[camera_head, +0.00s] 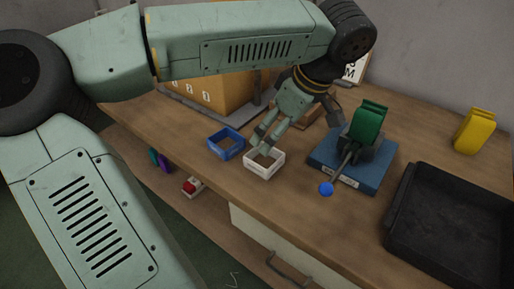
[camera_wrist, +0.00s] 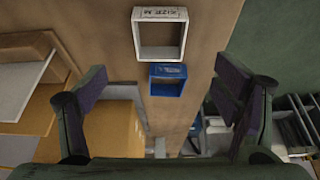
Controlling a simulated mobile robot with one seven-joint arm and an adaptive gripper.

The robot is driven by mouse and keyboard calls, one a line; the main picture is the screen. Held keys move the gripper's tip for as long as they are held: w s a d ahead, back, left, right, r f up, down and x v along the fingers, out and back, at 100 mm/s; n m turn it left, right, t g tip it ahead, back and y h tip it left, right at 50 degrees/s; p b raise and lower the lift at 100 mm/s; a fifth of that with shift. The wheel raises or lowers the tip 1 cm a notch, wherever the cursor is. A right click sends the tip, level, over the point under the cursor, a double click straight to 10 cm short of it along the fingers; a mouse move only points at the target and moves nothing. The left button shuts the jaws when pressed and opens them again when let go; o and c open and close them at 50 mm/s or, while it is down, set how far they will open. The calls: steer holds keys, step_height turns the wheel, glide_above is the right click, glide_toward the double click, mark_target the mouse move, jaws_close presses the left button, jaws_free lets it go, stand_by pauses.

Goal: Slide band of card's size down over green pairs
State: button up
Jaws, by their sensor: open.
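The white band (camera_head: 264,163) is a square open frame on the wooden bench; in the wrist view its wall (camera_wrist: 160,14) reads "SIZE M". The blue band (camera_head: 226,143) lies to its left; it also shows in the wrist view (camera_wrist: 168,71), its print too small to read. The green pairs (camera_head: 367,122) stand upright in a dark holder on a blue base (camera_head: 343,165). A card (camera_head: 354,70) with a visible "M" is at the back, partly hidden by my arm. My gripper (camera_head: 263,139) is open and empty, close behind the white band; contact is unclear.
A lever with a blue knob (camera_head: 326,188) sticks out in front of the base. A black tray (camera_head: 440,240) lies at right, with a yellow pair (camera_head: 475,130) behind it. A cardboard box (camera_head: 212,92) stands at the back left. Bench space in front of the white band is clear.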

glide_toward(260, 162)
steer(key=shift+w+a+f, duration=0.1)
steer(key=shift+a+f, duration=0.25)
steer(key=shift+f, duration=0.05)
steer(key=shift+p+x, duration=1.15)
steer(key=shift+x, duration=1.55)
steer(key=shift+d, duration=0.15)
steer(key=shift+c, duration=0.2)
steer(key=c, duration=0.8)
